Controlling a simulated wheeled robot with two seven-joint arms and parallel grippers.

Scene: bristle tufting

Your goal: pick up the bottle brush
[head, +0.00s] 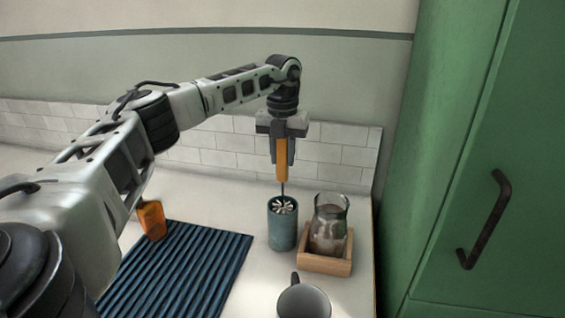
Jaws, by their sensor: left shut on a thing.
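The bottle brush (282,172) has an orange handle and a thin dark stem. My left gripper (282,158) points down and is shut on the handle. The brush hangs upright, and its pale bristle head (283,206) shows at the mouth of a teal cylindrical holder (282,232). How far the bristles sit inside the holder is hard to tell. My right gripper is not in view.
A glass jar (328,226) stands in a wooden tray (325,265) just right of the holder. A dark mug (303,300) is in front. A ribbed blue mat (180,270) and an orange cup (151,220) are left. A green cabinet (480,130) bounds the right.

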